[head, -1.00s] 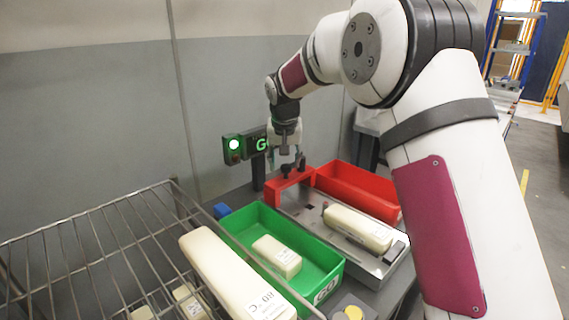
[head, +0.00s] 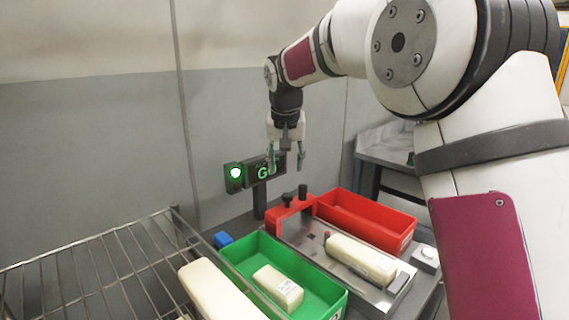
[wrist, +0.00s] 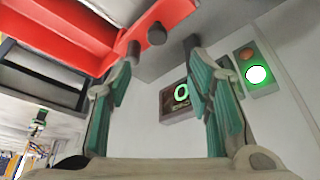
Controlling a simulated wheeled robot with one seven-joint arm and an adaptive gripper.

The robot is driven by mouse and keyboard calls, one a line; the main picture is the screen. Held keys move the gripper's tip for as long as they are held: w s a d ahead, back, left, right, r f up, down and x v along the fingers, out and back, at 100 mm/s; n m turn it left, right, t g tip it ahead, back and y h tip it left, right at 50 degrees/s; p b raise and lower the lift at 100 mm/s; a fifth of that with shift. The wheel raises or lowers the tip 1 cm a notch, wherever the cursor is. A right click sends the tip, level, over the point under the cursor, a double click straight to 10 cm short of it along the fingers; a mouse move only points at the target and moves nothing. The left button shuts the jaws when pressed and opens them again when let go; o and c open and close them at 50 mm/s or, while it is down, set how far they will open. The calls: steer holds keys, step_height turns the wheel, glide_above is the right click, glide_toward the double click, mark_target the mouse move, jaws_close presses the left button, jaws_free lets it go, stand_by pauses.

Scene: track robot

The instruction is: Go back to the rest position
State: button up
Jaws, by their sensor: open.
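My gripper (head: 287,166) is open and empty. In the head view it hangs fingers-down in the air, above and behind the red bracket with black knobs (head: 291,204). Its green-padded fingers (wrist: 165,95) stand apart in the wrist view with nothing between them. A cream block (head: 360,260) lies on the grey metal fixture (head: 318,254) in front of the bracket, clear of my gripper. The lit green lamp and sign (head: 250,172) stand behind and left of the fingers; they also show in the wrist view (wrist: 258,75).
A green bin (head: 325,292) holds a cream block (head: 278,288). A red bin (head: 365,220) stands right of the fixture. A grey wall (head: 130,130) is close behind.

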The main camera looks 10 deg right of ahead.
steer(key=s+d+r+p, duration=0.2)
steer(key=s+r, duration=0.1)
steer(key=s, duration=0.5)
steer(key=s+d+r+n+p, duration=0.1)
steer(key=s+d+r, duration=0.2)
steer(key=s, duration=0.6)
steer(key=s+d+r+p, duration=0.2)
steer(key=s+r, duration=0.2)
steer(key=s, duration=0.4)
steer(key=s+d+f+p, duration=0.1)
steer(key=s+f, duration=0.1)
steer(key=s, duration=0.9)
steer(key=s+d+f+p, duration=0.1)
steer(key=s+f+p, duration=0.1)
steer(key=s, duration=0.9)
steer(key=shift+s+d+f+n+y, duration=0.15)
steer(key=shift+s+f+n+y, duration=0.2)
steer(key=shift+f, duration=0.35)
steer(key=shift+w, duration=0.1)
